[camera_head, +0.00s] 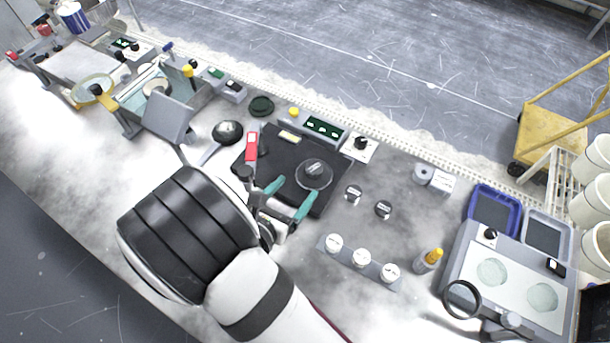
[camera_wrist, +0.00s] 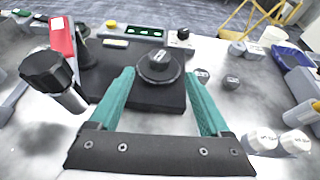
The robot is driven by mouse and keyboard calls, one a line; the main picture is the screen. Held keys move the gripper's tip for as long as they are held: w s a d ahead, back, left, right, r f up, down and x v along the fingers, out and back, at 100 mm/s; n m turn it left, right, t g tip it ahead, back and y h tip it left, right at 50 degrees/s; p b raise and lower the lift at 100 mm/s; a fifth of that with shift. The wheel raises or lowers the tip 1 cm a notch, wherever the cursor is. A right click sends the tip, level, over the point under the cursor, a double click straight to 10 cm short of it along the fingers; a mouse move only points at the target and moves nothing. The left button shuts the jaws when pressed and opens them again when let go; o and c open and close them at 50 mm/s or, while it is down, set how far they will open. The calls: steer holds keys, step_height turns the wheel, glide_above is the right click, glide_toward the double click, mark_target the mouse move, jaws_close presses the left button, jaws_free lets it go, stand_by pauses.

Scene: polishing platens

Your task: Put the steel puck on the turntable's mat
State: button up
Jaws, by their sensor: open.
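A round dark mat (camera_head: 318,184) lies on the turntable's black square base (camera_head: 281,150). A dark grey, puck-like cylinder with a pale label (camera_head: 313,167) sits on the mat, near its middle; it also shows in the wrist view (camera_wrist: 160,60). I cannot tell for certain which is the steel puck. My gripper (camera_head: 289,196) is open and empty, its teal fingers apart at the near side of the mat; in the wrist view the mat lies between the fingertips (camera_wrist: 159,76).
A red-handled clamp (camera_head: 251,147) and a black knob (camera_wrist: 47,70) stand close on the left. A rack of white-capped jars (camera_head: 361,257) is in front, right. A control box (camera_head: 325,127) lies behind the base.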

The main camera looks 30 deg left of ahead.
steer(key=w+d+r+m+g+h, duration=0.1)
steer(key=d+r+m+g+h, duration=0.35)
steer(key=d+m, duration=0.7)
steer(key=d+r+m+g+h, duration=0.5)
steer(key=d+m, duration=0.4)
steer(key=d, duration=0.6)
steer(key=s+d+r+m+g+y, duration=0.1)
steer(key=s+d+m+g+y, duration=0.1)
steer(key=s+d+m+g, duration=0.4)
steer(key=s+a+r+m+t+y, duration=0.2)
steer(key=s+a+m+y, duration=0.3)
steer(key=m, duration=1)
steer(key=s+y, duration=0.3)
steer(key=shift+a+r+m, duration=0.25)
steer(key=shift+m, duration=0.1)
